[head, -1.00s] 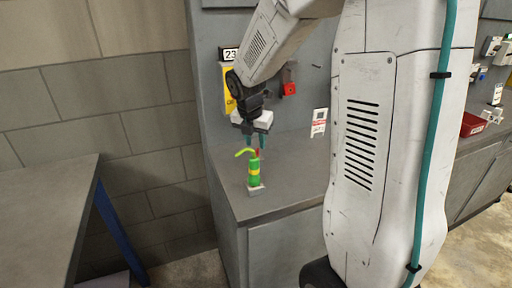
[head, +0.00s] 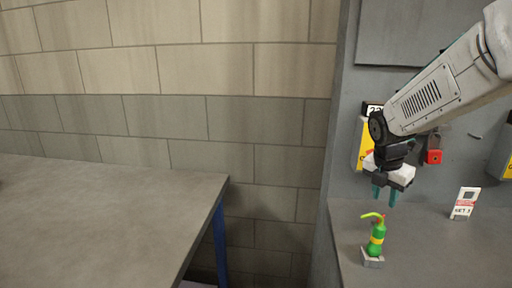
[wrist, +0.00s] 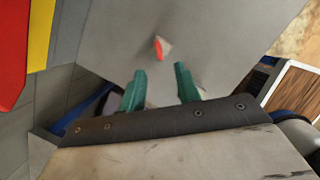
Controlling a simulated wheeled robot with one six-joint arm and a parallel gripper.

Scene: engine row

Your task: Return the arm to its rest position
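My gripper (head: 385,196) hangs fingers-down just above a green bottle (head: 377,240) with a yellow band and a bent yellow-green spout. The bottle stands upright on a small grey block (head: 372,261) near the front left of the grey counter. The gripper is apart from the bottle. In the wrist view, the two teal fingers (wrist: 160,88) stand apart with nothing between them. Most of my arm reaches in from the upper right of the head view.
A grey table (head: 100,210) with a blue leg stands left, with a gap before the counter (head: 430,245). On the panel behind the gripper are a yellow box (head: 359,150) and a red padlock-like part (head: 433,156). A small white sign (head: 465,203) stands on the counter.

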